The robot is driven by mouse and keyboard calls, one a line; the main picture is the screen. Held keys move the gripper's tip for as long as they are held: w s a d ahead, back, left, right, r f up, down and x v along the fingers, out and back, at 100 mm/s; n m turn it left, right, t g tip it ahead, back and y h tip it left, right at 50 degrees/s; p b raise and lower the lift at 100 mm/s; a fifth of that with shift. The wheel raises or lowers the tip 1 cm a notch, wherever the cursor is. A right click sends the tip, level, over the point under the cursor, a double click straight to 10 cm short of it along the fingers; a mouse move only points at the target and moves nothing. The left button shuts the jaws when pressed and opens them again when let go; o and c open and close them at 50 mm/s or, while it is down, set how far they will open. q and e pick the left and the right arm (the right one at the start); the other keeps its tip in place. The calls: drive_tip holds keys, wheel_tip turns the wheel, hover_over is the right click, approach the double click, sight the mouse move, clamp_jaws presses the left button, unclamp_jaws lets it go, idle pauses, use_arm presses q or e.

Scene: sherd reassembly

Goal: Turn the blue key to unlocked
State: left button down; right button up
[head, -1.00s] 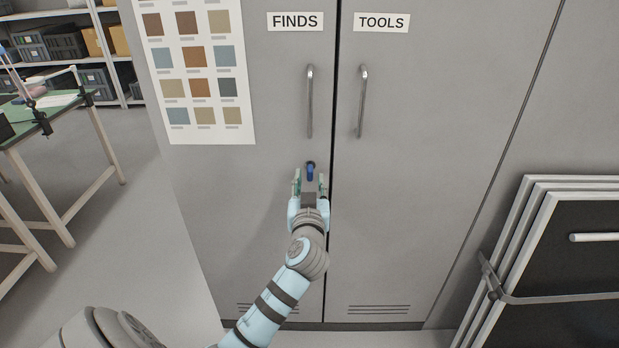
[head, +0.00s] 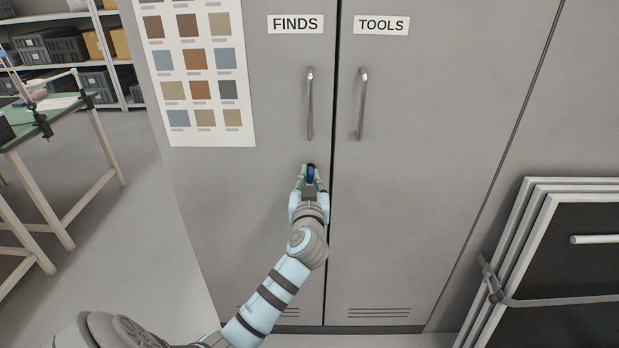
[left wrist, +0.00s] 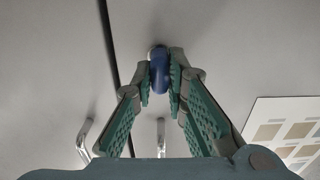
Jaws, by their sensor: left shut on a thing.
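The blue key (head: 310,174) sits in the lock on the FINDS door (head: 270,200), below that door's handle. In the left wrist view the blue key (left wrist: 159,74) stands between the two green finger pads, with the round lock partly showing behind it. My left gripper (head: 310,179) is at the key, shut on its bow; it also shows in the left wrist view (left wrist: 160,80). The fingers hide much of the key and lock in the head view. My right gripper is not in view.
The TOOLS door (head: 420,200) is beside it, with its own handle (head: 361,104). A colour chart (head: 200,133) hangs on the FINDS door's left part. Framed boards (head: 535,250) lean at the right. A green-topped table (head: 40,130) and shelves stand at the left.

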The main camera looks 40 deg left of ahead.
use_arm(q)
drive_tip(key=shift+m, duration=0.3)
drive_tip(key=m+p, duration=0.2)
drive_tip(key=m, duration=0.1)
drive_tip(key=shift+d+r+m, duration=0.1)
drive_tip(key=shift+m, duration=0.2)
drive_tip(key=m+p, duration=0.1)
drive_tip(key=m, duration=0.3)
drive_tip(key=shift+m+p, duration=0.3)
drive_tip(key=shift+p, duration=0.1)
drive_tip(key=m+p, duration=0.2)
drive_tip(key=m, duration=0.3)
drive_tip(key=shift+w, duration=0.1)
drive_tip(key=shift+f+m+p, duration=0.15)
drive_tip(key=shift+m+p, duration=0.25)
drive_tip(key=shift+m, duration=0.6)
drive_tip(key=shift+f+m+p, duration=0.1)
drive_tip(key=shift+m+p, duration=0.25)
drive_tip(key=shift+m, duration=0.65)
drive_tip(key=c, duration=1.6)
unclamp_jaws()
